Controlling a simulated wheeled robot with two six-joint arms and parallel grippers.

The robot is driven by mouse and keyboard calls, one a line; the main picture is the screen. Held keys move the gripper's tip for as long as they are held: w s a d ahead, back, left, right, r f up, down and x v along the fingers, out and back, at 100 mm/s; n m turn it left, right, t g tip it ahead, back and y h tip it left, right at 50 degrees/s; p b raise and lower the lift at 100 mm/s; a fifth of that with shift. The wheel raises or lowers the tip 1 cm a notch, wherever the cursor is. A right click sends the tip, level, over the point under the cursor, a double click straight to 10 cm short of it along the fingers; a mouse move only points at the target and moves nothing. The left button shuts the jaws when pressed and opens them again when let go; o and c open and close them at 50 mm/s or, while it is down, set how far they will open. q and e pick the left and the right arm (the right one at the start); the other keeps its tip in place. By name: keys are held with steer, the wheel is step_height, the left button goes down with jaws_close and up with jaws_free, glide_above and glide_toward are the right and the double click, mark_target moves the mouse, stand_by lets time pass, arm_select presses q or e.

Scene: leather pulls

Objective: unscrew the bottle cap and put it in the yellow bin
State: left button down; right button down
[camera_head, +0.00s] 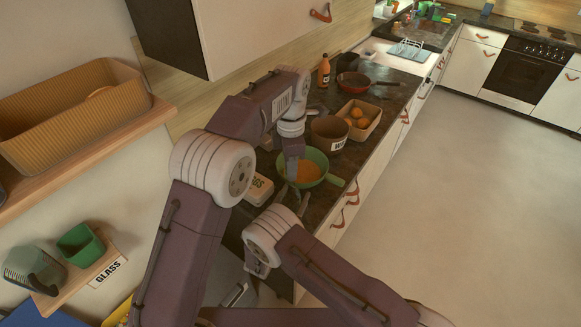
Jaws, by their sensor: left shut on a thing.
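An orange bottle (324,72) stands upright at the back of the dark counter. Its narrow top shows, but it is too small to tell the cap apart. A strip of a yellow bin (122,311) shows at the bottom left, mostly cut off and covered by my arm. My left gripper (286,190) points down at the left side of the green pan (313,158), well nearer than the bottle. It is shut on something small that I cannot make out. My right arm comes in from the lower right, and its gripper is hidden behind its own links.
A brown pot (329,133), a box of orange fruit (369,112) and a red pan (352,84) crowd the counter. A white labelled box (260,188) lies left of the green pan. A wall shelf with a woven basket (75,112) is at left. The floor at right is clear.

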arm_select(q)
steer(key=shift+r, duration=1.95)
arm_select(e)
steer(key=shift+c, duration=1.5)
jaws_free()
